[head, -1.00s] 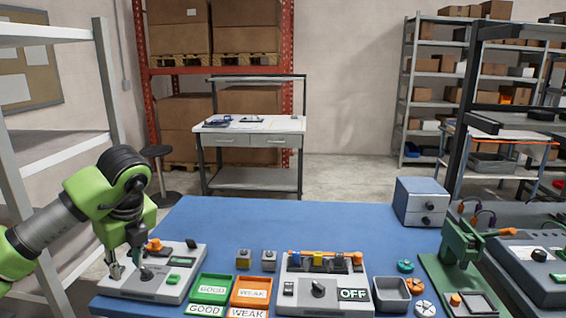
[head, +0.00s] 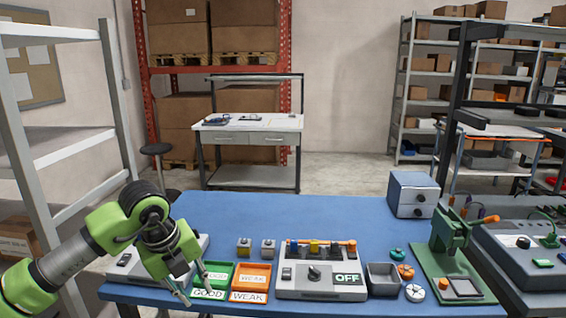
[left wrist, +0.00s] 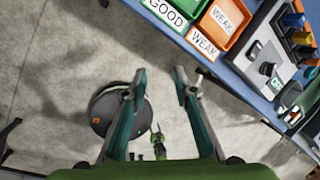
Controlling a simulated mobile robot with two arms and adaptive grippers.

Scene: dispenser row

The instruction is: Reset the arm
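My left arm, green and grey, comes in from the left in the head view. Its left gripper (head: 206,290) is tilted downward at the table's front edge, by the green GOOD tray (head: 232,266). Its two fingers are apart with nothing between them. In the left wrist view the left gripper (left wrist: 160,74) is also open and empty, with the grey floor showing between and beyond the fingertips. The arm and gripper partly cover a grey device (head: 124,262) at the table's left end. My right gripper is not in view.
On the blue table (head: 290,215) stand an orange WEAK tray (head: 268,275), two small blocks, a grey switch box reading OFF (head: 315,281), a grey bin (head: 383,279), several small discs, and a green press (head: 447,250). The table's back middle is clear. A white shelf (head: 60,150) stands at left.

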